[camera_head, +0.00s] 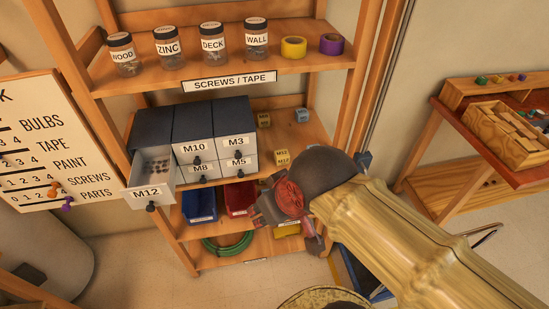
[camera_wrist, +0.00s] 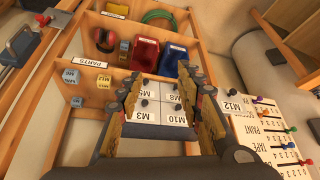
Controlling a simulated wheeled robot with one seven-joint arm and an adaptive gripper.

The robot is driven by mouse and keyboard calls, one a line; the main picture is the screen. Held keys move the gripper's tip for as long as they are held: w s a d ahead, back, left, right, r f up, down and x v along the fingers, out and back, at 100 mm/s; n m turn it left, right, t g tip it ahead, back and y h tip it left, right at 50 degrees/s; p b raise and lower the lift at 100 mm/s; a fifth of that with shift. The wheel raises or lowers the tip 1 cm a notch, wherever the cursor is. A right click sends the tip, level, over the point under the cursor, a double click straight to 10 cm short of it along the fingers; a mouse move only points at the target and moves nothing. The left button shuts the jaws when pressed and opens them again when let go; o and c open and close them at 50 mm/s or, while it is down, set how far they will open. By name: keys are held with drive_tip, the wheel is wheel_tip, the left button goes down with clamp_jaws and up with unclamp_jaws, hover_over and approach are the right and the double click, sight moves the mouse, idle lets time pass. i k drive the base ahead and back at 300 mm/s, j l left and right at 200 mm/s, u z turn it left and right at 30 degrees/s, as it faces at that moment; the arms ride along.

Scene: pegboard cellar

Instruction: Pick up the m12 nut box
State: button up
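Small cube boxes stand on the middle shelf right of the drawer cabinet. In the head view, a yellowish pair (camera_head: 282,157) near the shelf front seems to read M12, though the print is small; I cannot tell surely which one is the M12 nut box. A tan cube (camera_head: 264,119) and a grey-blue cube (camera_head: 302,115) stand farther back. The wrist view shows yellowish cubes (camera_wrist: 103,81) and a blue one (camera_wrist: 71,75) left of my fingers. My gripper (camera_head: 284,224) is in front of the shelf, below the pair. Its fingers (camera_wrist: 163,82) are apart, with nothing between them.
The cabinet's M12 drawer (camera_head: 147,193) is pulled out, with small parts inside. Jars (camera_head: 212,50) and tape rolls stand on the top shelf. Blue (camera_head: 199,203) and red bins sit below. A red-topped bench (camera_head: 480,130) is at the right.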

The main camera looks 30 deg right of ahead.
sight(281, 157)
drive_tip(key=j+z, duration=0.35)
drive_tip(key=j, duration=0.15)
drive_tip(key=j+z, duration=0.4)
drive_tip(key=i+j, duration=0.05)
drive_tip(key=j, duration=0.05)
